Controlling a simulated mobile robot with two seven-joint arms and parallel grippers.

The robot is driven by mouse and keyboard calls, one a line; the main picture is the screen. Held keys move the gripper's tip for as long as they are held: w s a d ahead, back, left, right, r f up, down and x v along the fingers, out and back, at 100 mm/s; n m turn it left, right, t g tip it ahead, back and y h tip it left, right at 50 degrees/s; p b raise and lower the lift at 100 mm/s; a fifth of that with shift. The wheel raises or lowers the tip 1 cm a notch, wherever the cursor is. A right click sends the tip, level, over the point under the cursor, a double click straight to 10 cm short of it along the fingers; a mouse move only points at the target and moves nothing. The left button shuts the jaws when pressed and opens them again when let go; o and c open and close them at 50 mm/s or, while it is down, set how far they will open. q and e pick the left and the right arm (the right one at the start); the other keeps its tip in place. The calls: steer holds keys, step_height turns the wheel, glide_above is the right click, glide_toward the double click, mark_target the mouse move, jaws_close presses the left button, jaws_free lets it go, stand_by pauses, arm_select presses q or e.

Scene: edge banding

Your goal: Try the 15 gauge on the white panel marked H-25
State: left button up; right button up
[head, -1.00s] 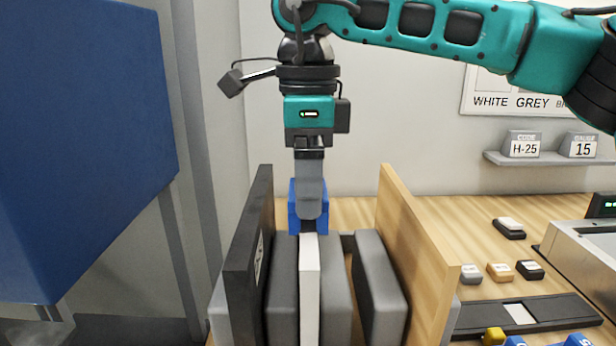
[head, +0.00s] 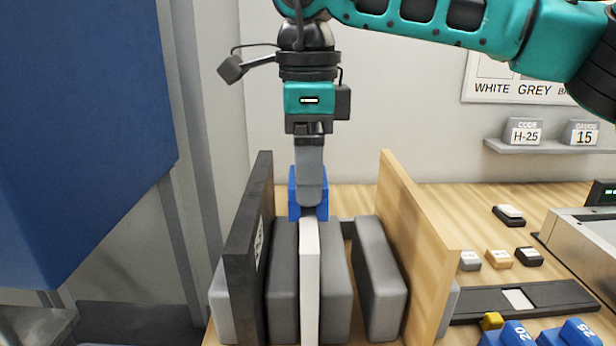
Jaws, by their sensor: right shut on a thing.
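My right gripper (head: 310,200) points down at the rack and is shut on a blue gauge (head: 294,196). The gauge is mostly behind the fingers, and its number is hidden. It is at the far top end of the white panel (head: 309,270), which stands on edge between grey pads. I cannot tell whether the gauge is seated on the panel edge or only just above it. The panel's own marking is not visible. A card reading H-25 (head: 524,134) and a card reading 15 (head: 584,135) stand on the wall shelf. My left gripper is not in view.
A black panel (head: 246,255) and a wooden panel (head: 415,215) stand either side of the white one. Blue gauges marked 20 (head: 515,334) and 25 (head: 580,333) lie at lower right, near a dark strip tray (head: 470,303). A big blue block (head: 80,140) fills the left.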

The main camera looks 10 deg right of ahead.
steer(key=shift+r+p, duration=1.6)
steer(key=shift+r, duration=0.15)
steer(key=shift+r+p, duration=1.55)
steer(key=shift+r, duration=0.25)
